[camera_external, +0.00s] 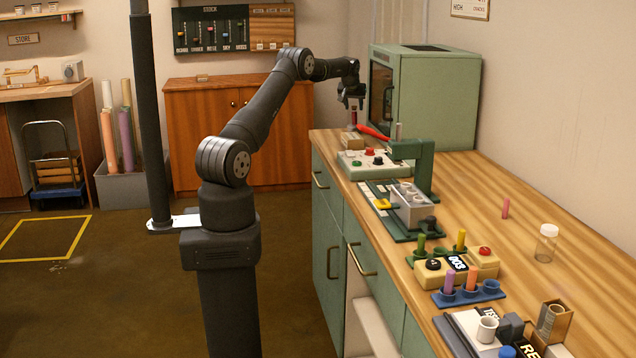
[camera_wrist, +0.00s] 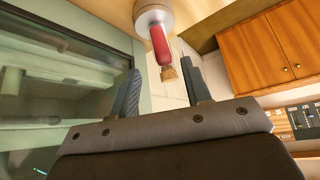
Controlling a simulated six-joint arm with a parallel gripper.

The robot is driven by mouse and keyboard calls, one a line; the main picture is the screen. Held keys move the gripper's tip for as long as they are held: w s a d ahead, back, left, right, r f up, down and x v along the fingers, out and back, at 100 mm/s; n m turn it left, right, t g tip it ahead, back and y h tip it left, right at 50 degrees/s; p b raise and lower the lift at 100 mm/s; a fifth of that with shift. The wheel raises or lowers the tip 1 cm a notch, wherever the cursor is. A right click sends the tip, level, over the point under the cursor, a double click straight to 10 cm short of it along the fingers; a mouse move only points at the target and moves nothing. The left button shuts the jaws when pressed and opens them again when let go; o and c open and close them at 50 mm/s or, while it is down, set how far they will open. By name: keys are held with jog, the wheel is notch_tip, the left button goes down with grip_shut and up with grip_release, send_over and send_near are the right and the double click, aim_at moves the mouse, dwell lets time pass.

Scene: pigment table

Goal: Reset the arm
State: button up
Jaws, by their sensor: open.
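My arm reaches out over the far end of the workbench. My gripper (camera_external: 351,103) hangs there in front of the green cabinet, small in the external view. In the wrist view my gripper (camera_wrist: 160,68) is open, its two fingers apart. I see no contact between brush and fingers. In the external view a dark red thing (camera_external: 353,118) shows just under the gripper, too small to make out well.
The green box-shaped cabinet (camera_external: 440,100) stands close right of my gripper. A press with a green frame (camera_external: 425,170) and a button panel (camera_external: 368,164) are nearer. A glass jar (camera_external: 546,243) and racks of pigment sticks stand along the bench. The floor at left is open.

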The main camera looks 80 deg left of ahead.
jog(key=x, duration=0.5)
jog(key=shift+f, duration=0.25)
notch_tip(320, 180, up, 9)
jog(key=shift+a+r, duration=0.1)
jog(key=shift+r, duration=0.45)
jog(key=s+d+m+t+h, duration=0.1)
jog(key=d+m, duration=0.3)
jog(key=d, duration=1.9)
jog(key=shift+s+r+t+h, duration=0.35)
jog(key=shift+s+t, duration=0.25)
jog(key=shift+s, duration=0.1)
jog(key=n+g+y, duration=0.1)
jog(key=n, duration=0.1)
send_near(355, 113)
jog(key=w+d+r, duration=0.2)
jog(key=w+d, duration=0.1)
jog(key=w, duration=0.1)
jog(key=shift+d+r, duration=0.3)
jog(key=shift+d, duration=0.1)
jog(key=shift+w, duration=0.1)
